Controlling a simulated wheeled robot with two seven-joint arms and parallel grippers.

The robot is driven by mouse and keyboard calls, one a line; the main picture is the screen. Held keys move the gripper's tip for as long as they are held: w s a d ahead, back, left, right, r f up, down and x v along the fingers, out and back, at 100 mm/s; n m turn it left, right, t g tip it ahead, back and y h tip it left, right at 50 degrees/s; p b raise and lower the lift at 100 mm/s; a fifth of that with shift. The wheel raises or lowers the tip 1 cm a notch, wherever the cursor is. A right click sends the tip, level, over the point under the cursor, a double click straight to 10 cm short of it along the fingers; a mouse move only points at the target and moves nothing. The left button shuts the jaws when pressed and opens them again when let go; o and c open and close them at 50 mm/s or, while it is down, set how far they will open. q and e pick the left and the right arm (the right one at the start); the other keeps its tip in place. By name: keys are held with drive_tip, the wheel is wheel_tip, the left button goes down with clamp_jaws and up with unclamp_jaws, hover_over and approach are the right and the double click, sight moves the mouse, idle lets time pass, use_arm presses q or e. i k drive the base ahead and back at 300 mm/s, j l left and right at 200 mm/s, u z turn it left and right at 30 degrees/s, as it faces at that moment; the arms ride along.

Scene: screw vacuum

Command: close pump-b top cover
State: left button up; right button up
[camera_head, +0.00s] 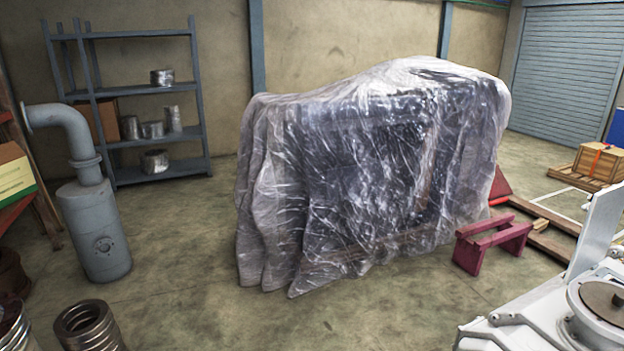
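A white machine (545,312) is cut off by the lower right corner. It has a round housing topped by a brown disc (606,299). A flat pale panel (597,232) stands up, slightly tilted, behind the disc. It looks like a raised cover, but its hinge is not clear. No label shows, so I cannot tell whether this is pump-b. Neither of my grippers is in view.
A large machine under clear plastic sheeting (375,170) fills the middle. A maroon stand (492,243) is beside it. A grey cylinder with a bent pipe (95,235) and metal coils (88,327) are at left. Shelving (145,90) stands behind. Floor between is clear.

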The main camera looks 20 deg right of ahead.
sight(604, 212)
drive_tip(key=i+z, duration=0.3)
drive_tip(key=z, duration=0.15)
drive_tip(key=i+j+z, duration=0.1)
drive_tip(key=i+z, duration=0.15)
drive_tip(key=z, duration=0.25)
drive_tip(key=i+j+z, duration=0.2)
drive_tip(key=z, duration=0.25)
drive_tip(key=i+j+z, duration=0.25)
drive_tip(key=z, duration=0.25)
drive_tip(key=i+j+z, duration=0.3)
drive_tip(key=j+z, duration=0.25)
drive_tip(key=i+j+z, duration=0.15)
drive_tip(key=j+z, duration=0.15)
drive_tip(key=j, duration=0.15)
drive_tip(key=j+z, duration=0.3)
drive_tip(key=i+j+z, duration=0.1)
drive_tip(key=j+z, duration=0.15)
drive_tip(key=j, duration=0.2)
